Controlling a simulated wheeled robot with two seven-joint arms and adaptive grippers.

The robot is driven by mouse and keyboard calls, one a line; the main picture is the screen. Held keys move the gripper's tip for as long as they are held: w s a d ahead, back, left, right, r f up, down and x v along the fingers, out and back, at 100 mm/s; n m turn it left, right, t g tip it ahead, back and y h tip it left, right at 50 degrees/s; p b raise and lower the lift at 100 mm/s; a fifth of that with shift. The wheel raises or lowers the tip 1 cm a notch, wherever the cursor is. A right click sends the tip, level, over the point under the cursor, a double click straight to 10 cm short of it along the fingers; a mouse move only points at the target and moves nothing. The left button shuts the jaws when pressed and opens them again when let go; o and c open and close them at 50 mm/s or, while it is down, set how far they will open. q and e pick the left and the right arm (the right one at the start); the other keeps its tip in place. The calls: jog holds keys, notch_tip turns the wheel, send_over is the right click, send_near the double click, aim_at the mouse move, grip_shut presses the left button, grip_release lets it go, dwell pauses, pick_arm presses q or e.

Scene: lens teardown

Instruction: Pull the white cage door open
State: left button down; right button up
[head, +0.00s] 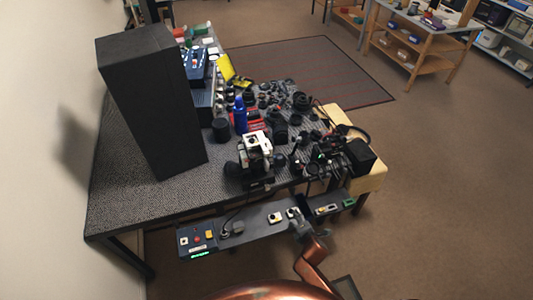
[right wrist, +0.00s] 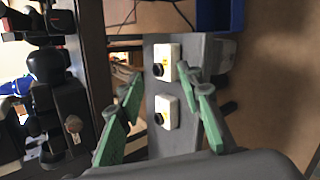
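I cannot make out a white cage door in either view. My right gripper (head: 298,222) is at the grey front shelf, at the end of a copper-coloured arm. In the right wrist view its green fingers (right wrist: 164,95) are spread apart with nothing seen held between them. Two small white boxes with black round knobs, an upper one (right wrist: 166,62) and a lower one (right wrist: 167,112), show between and beyond the fingers. I cannot tell whether the fingers touch anything. My left gripper is not in view.
The grey shelf (head: 253,220) runs along the table's front and carries a button panel (head: 197,240). A tall black box (head: 150,100) stands on the speckled table (head: 125,195). A white-topped device (head: 257,142) and many dark lens parts crowd the table.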

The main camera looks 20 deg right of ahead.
jog(key=w+a+r+n+t, duration=0.2)
jog(key=w+r+n, duration=0.15)
jog(key=r, duration=0.45)
jog(key=w+a+r+n+t, duration=0.2)
jog(key=w+a+r+n, duration=0.15)
jog(key=r, duration=0.35)
jog(key=n+t+y+b, duration=0.2)
jog(key=n+t, duration=0.2)
jog(key=n, duration=0.5)
send_near(267, 154)
jog(key=w, duration=1.1)
jog(key=shift+w+a+r, duration=0.15)
jog(key=shift+w+a, duration=0.05)
jog(key=shift+w, duration=0.1)
grip_shut()
